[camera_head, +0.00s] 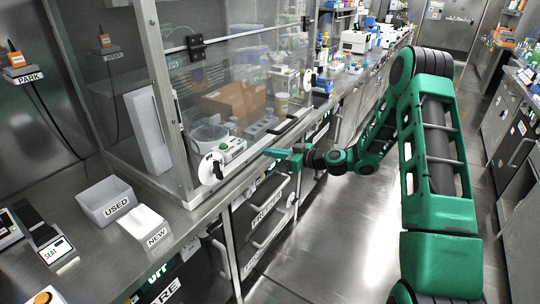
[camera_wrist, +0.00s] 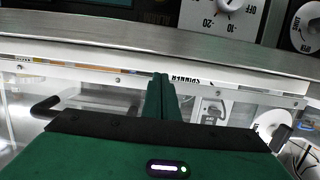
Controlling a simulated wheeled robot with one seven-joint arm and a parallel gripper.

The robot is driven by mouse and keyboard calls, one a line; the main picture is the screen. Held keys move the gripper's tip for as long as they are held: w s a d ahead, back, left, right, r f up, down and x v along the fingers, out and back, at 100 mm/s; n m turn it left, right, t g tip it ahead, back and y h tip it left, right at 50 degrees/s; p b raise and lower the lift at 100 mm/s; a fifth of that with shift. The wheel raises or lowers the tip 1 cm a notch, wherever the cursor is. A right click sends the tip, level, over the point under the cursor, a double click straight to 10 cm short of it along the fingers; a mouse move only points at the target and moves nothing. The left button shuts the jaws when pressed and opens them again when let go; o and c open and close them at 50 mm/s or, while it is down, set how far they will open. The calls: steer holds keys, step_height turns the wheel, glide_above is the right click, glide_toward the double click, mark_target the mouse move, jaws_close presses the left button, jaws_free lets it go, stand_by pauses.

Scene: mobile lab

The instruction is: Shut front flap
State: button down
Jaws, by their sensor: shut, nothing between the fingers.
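A clear enclosure stands on the left bench, and its transparent front flap (camera_head: 240,75) shows between metal posts. A black bar handle (camera_head: 283,126) sits low at its front; a black handle also shows at left in the wrist view (camera_wrist: 48,106). I cannot tell how far the flap stands open. My gripper (camera_head: 268,153) is just in front of the enclosure's lower front edge, below the handle in the picture. In the wrist view its green fingers (camera_wrist: 162,92) are together and empty, overlapping a pale rail (camera_wrist: 100,66); contact is unclear.
Inside the enclosure are a cardboard box (camera_head: 234,101) and a white round device (camera_head: 217,142). A dial (camera_head: 211,168) is on the front left. The USED tray (camera_head: 109,201) and NEW tray (camera_head: 138,226) stand on the bench. Labelled drawers (camera_head: 265,205) lie below; the aisle floor is clear.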

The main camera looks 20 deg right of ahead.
steer(key=f+v, duration=0.2)
steer(key=v, duration=1)
steer(key=shift+s+d+r, duration=0.15)
steer(key=shift+s+d, duration=0.3)
steer(key=c, duration=2.4)
jaws_free()
steer(key=shift+s+d, duration=0.15)
steer(key=shift+s, duration=0.05)
steer(key=o, duration=0.6)
steer(key=shift+d, duration=0.1)
steer(key=shift+o, duration=0.4)
steer(key=shift+w+r+n, duration=0.15)
steer(key=shift+w+n, duration=0.05)
steer(key=shift+n, duration=0.4)
steer(key=n+t+h, duration=0.3)
steer(key=n+h, duration=0.3)
steer(key=n, duration=0.8)
glide_toward(291, 125)
steer(key=shift+m, duration=0.3)
steer(key=x, duration=1.1)
